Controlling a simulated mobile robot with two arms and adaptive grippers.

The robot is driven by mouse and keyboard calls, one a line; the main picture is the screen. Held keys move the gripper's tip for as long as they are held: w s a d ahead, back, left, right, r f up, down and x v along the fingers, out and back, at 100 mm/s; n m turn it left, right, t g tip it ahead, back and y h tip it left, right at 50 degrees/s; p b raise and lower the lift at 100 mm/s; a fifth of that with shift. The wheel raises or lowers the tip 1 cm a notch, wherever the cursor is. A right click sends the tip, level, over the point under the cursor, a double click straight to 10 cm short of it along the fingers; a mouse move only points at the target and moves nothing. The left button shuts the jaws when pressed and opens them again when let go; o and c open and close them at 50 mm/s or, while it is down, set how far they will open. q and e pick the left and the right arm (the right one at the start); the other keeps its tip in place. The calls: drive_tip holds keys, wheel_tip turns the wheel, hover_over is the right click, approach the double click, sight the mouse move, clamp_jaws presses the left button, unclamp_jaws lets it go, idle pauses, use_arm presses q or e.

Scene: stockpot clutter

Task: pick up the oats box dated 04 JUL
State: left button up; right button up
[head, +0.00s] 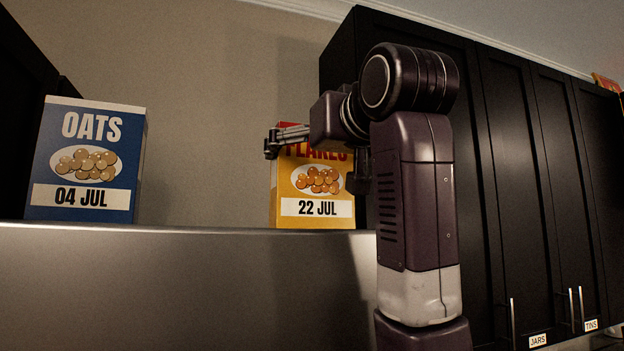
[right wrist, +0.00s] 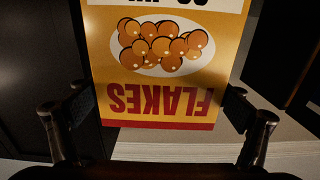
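The blue oats box (head: 85,160), labelled 04 JUL, stands upright on top of a metal surface at the left of the head view. Its front faces me and nothing touches it. A yellow flakes box (head: 315,208), labelled 22 JUL, stands to its right on the same surface. My right gripper (head: 316,162) is at the flakes box, far from the oats box. In the right wrist view the flakes box (right wrist: 160,85) appears upside down between the open fingers (right wrist: 158,108), with narrow gaps beside it. My left gripper is not in view.
The metal ledge (head: 200,231) is bare between the two boxes. Black cabinets (head: 510,150) stand on the right, with labels JARS and TINS on lower doors. Another dark cabinet (head: 25,100) is at the far left, close to the oats box.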

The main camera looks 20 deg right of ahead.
drive_tip(key=c, duration=0.5)
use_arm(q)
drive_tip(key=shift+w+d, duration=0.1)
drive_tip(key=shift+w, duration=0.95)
use_arm(e)
drive_tip(key=shift+w+r, duration=0.1)
drive_tip(key=shift+r, duration=0.1)
